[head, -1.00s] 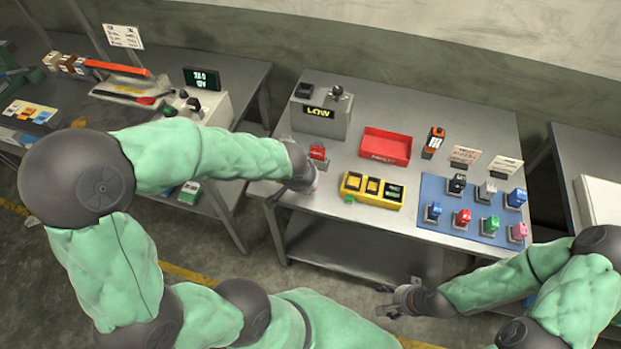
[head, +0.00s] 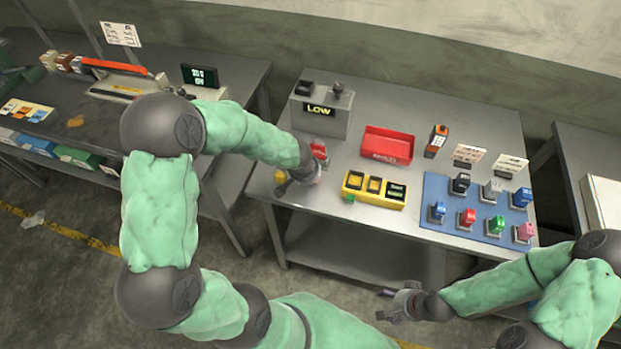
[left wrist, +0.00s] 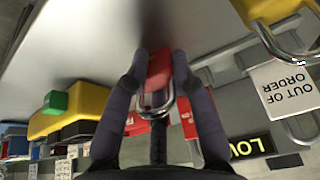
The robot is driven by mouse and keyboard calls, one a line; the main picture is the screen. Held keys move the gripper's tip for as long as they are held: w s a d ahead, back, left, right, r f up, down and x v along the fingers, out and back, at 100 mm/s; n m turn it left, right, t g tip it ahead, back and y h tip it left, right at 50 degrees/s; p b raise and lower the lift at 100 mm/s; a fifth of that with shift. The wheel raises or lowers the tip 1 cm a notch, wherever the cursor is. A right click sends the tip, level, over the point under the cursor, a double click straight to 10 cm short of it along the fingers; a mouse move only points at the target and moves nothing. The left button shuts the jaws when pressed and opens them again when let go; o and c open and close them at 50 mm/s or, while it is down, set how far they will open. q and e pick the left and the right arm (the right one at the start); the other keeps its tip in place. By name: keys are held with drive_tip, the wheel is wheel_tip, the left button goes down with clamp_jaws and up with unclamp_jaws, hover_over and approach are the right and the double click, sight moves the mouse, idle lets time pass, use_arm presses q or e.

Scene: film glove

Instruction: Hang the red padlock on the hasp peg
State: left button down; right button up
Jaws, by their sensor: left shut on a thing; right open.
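My left gripper (head: 288,184) is above the left part of the middle table. In the left wrist view its two fingers (left wrist: 165,85) are shut on a red padlock (left wrist: 159,68), whose silver shackle faces the camera. The arm and gripper hide most of this padlock in the head view. Another red thing (head: 319,148) shows just behind the gripper; what it is cannot be told. I cannot make out the hasp peg for certain. My right gripper (head: 392,303) is open and empty, in front of the table and low.
A grey box marked LOW (head: 322,109), a red tray (head: 387,146) and a yellow box (head: 374,190) stand nearby. A blue mat (head: 436,184) holds several coloured padlocks. The wrist view shows a yellow padlock-like thing (left wrist: 262,10) and an OUT OF ORDER sign (left wrist: 283,85).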

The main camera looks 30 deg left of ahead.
use_arm(q)
drive_tip(key=shift+r, duration=0.1)
drive_tip(key=c, duration=1)
unclamp_jaws()
drive_tip(key=shift+c, duration=0.2)
drive_tip(key=shift+f, duration=0.2)
drive_tip(key=p+v, duration=0.4)
drive_tip(key=v, duration=0.6)
drive_tip(key=shift+s+r, duration=0.25)
drive_tip(key=shift+r, duration=0.05)
